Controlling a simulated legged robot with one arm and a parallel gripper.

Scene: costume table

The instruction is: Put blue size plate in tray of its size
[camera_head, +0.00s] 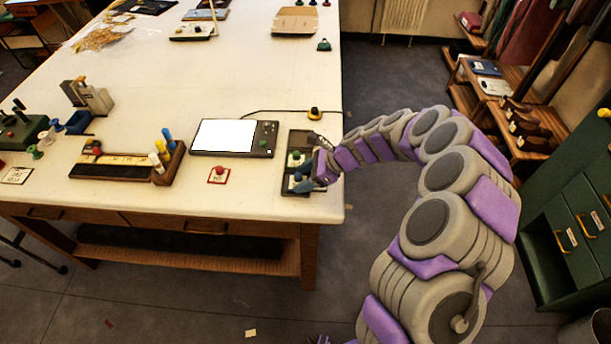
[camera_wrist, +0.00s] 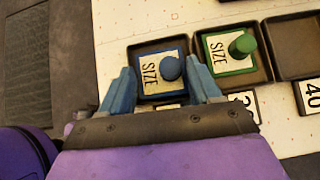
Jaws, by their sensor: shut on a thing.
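The blue size plate (camera_wrist: 150,74) is a square reading SIZE with a round blue knob. In the wrist view it is in or just over the left dark tray (camera_wrist: 143,45); I cannot tell whether it rests on the bottom. My gripper (camera_wrist: 160,72) is shut on it, one finger on each side. In the head view my gripper (camera_head: 314,174) is at the table's right front edge. The green size plate (camera_wrist: 230,50) lies in the middle tray (camera_wrist: 266,70). The right tray (camera_wrist: 297,48) is empty, with a label 40 (camera_wrist: 312,92) below it. The other labels are partly hidden by my gripper.
A red-knobbed plate (camera_head: 219,175) lies on the table left of the trays. A tablet with a white screen (camera_head: 224,136) and a wooden rack with coloured pegs (camera_head: 166,160) stand farther left.

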